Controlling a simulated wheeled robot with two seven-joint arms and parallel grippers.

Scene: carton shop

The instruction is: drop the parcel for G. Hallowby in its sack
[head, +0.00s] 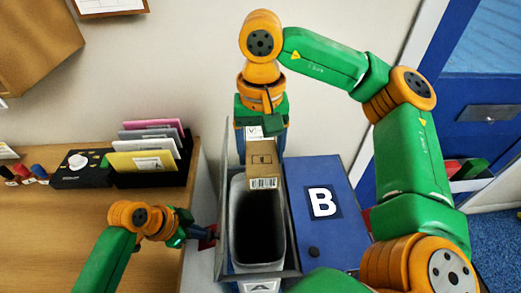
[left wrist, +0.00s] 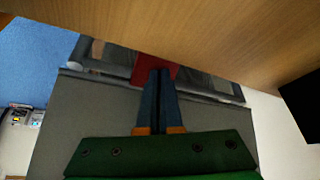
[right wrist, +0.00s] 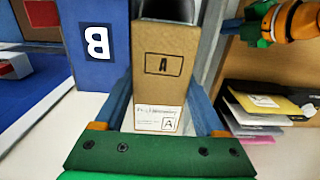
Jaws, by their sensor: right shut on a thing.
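A brown cardboard parcel (head: 262,158) hangs in my right gripper (head: 262,128), above the back end of the open sack. The sack (head: 237,215) is a grey-rimmed bag with a dark inside, in a bin marked A at the front. My left gripper (head: 203,235) is low at the bin's left side; its fingers (left wrist: 160,78) are together against a red tab (left wrist: 145,70).
A blue lid marked B (head: 335,225) is closed just right of the open sack. A grey panel (head: 224,165) stands upright along the sack's left. The wooden desk (head: 60,220) at left holds a rack of envelopes (head: 145,160) and a black box (head: 75,172).

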